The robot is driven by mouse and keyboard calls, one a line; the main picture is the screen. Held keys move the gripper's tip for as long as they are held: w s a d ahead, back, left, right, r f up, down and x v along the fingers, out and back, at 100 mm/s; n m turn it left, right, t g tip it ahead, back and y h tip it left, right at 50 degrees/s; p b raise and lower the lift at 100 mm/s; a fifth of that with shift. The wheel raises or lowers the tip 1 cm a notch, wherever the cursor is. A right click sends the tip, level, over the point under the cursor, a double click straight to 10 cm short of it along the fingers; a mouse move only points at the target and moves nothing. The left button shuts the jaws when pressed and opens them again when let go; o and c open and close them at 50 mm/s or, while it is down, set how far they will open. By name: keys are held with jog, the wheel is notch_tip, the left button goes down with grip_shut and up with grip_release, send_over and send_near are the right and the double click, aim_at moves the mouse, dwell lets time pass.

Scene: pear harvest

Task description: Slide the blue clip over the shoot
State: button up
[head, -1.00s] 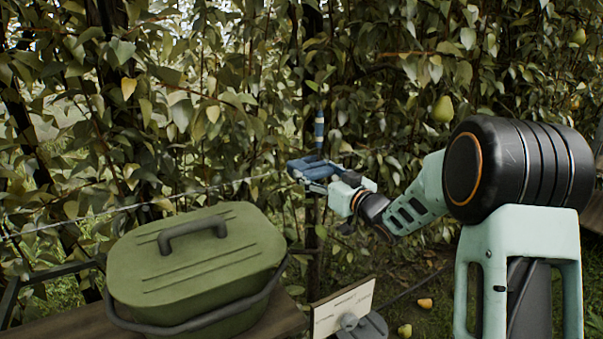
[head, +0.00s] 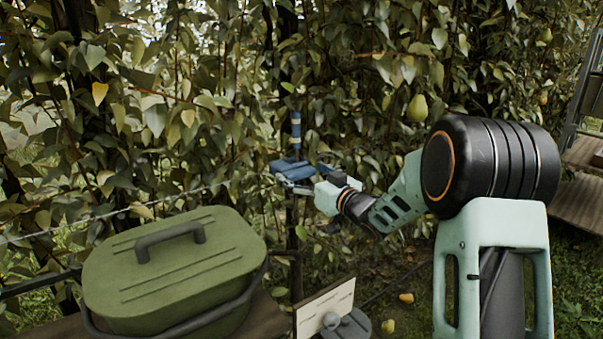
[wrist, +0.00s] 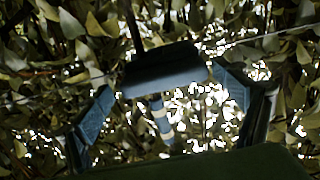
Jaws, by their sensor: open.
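In the head view my gripper (head: 290,172) is at mid-picture, level against the foliage, its blue fingers around a dark upright stem or post. A blue upright piece with pale bands (head: 295,130) stands just above it; I cannot tell whether this is the clip or part of the shoot. In the wrist view the fingers (wrist: 166,100) are spread apart. A wide dark blue block (wrist: 165,70), possibly the blue clip, lies between them, and contact is unclear. The banded blue piece (wrist: 160,118) extends below it. The shoot itself is hard to single out.
A green lidded box (head: 175,265) stands at front left on a wooden surface. A pale sign (head: 325,308) is at the lower middle. A wire (head: 110,215) runs through dense foliage. A pear (head: 417,107) hangs above my arm. A ladder (head: 580,95) stands at far right.

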jog(key=v, duration=1.1)
jog(key=shift+s+d, duration=0.15)
jog(key=shift+d, duration=0.05)
